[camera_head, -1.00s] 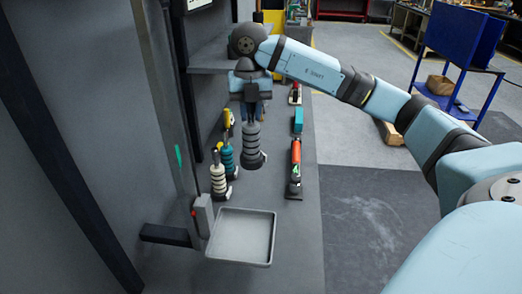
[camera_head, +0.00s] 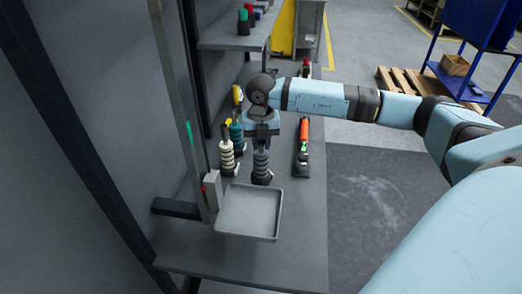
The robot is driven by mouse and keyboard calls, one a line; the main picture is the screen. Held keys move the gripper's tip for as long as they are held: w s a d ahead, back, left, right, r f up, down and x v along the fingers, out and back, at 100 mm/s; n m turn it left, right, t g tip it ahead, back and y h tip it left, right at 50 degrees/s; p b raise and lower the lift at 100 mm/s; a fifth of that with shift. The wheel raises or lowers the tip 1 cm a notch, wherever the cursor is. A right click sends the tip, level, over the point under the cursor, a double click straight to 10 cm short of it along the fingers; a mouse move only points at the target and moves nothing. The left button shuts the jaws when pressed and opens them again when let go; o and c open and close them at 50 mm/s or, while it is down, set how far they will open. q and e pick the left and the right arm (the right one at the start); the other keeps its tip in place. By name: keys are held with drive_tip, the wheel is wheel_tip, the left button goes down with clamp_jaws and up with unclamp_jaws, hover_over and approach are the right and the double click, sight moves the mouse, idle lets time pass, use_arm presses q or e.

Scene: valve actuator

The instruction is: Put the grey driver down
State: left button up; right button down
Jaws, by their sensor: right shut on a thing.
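The grey driver (camera_head: 262,169), with a dark ribbed handle, is upright under my right gripper (camera_head: 262,149). The gripper points down and is shut on its top end. The driver's lower end is at or just above the grey bench top; I cannot tell whether it touches. It is to the right of a cream ribbed driver (camera_head: 227,157) and a teal one (camera_head: 236,136), which stand upright in a row. My left gripper is not in view.
A shallow grey tray (camera_head: 248,233) sits in front of the driver. A metal post (camera_head: 181,100) rises at the left. A yellow-topped tool (camera_head: 237,95) is behind the row.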

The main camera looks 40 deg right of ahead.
sight(261, 151)
wheel_tip(261, 151, down, 3)
drive_tip(key=shift+f, duration=0.4)
drive_tip(key=c, duration=1)
unclamp_jaws()
drive_tip(key=shift+o, duration=0.2)
wheel_tip(261, 151, up, 12)
drive_tip(key=shift+r+b, duration=0.15)
drive_tip(key=shift+b, duration=0.7)
